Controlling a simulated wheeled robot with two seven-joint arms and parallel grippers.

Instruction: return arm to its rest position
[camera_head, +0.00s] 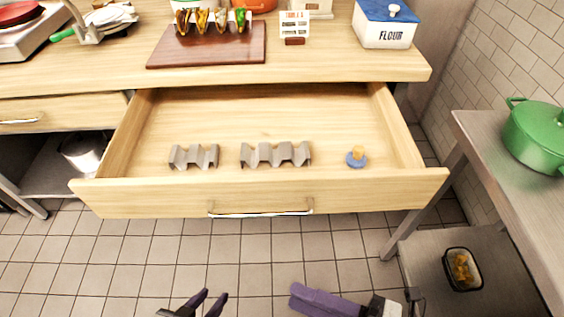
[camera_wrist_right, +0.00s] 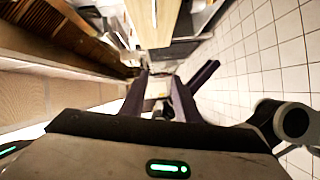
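My left gripper (camera_head: 213,294) shows at the bottom of the head view, its two dark fingertips apart with nothing between them. My right gripper (camera_head: 294,298) is to its right, low over the tiled floor in front of the drawer, its purple fingers seen from the side. In the right wrist view my right gripper (camera_wrist_right: 178,72) has its two purple fingers spread apart, with no object between them. Both grippers are clear of the drawer in the head view.
An open wooden drawer (camera_head: 140,197) juts out, holding two grey taco holders (camera_head: 194,157) (camera_head: 275,154) and a blue stopper-like piece (camera_head: 357,158). A side table (camera_head: 490,150) with a green pot (camera_head: 536,137) stands at right. The floor (camera_head: 60,270) before the drawer is free.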

